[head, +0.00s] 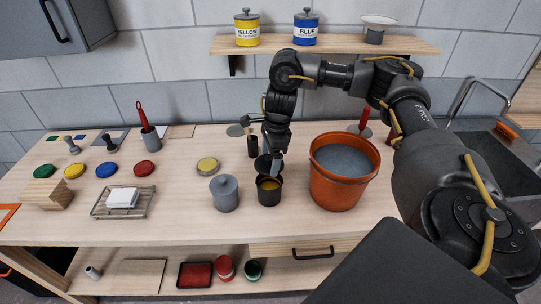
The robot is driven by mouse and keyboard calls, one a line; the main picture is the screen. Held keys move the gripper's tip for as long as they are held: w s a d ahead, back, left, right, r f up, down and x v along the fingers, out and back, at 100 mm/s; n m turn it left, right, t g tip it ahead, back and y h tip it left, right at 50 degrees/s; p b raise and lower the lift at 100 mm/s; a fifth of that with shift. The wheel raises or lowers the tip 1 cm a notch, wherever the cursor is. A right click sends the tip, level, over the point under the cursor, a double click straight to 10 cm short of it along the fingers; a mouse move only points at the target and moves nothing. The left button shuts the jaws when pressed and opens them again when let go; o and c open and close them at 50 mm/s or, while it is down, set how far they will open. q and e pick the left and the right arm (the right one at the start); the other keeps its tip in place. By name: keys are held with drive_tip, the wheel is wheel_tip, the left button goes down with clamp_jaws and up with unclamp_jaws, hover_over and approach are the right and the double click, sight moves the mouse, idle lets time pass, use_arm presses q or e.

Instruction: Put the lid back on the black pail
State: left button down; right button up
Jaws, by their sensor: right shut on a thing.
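The black pail (269,196) stands upright and open on the worktop, with a dark yellow content showing inside its rim. My right gripper (275,164) comes down just behind and above the pail, shut on a dark round lid (262,164). The lid appears just beyond the pail's rim, apart from its opening; the gripper partly hides it, and its exact height and tilt are hard to tell. My left gripper is not in view.
A small black cup (252,147) is behind. The worktop in front of the pail is clear.

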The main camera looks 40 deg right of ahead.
sight(270, 165)
drive_tip(key=shift+d+f+b, duration=0.1)
drive_tip(key=shift+f+b, duration=0.35)
drive_tip(key=shift+f, duration=0.1)
wheel_tip(270, 165, down, 3)
drive_tip(key=b, duration=0.3)
wheel_tip(270, 165, down, 2)
drive_tip(key=shift+f+b, duration=0.1)
drive_tip(key=shift+b, duration=0.8)
drive_tip(key=shift+p, duration=0.4)
drive_tip(key=shift+f, duration=0.1)
idle(0.8)
idle(0.6)
drive_tip(key=o, duration=0.9)
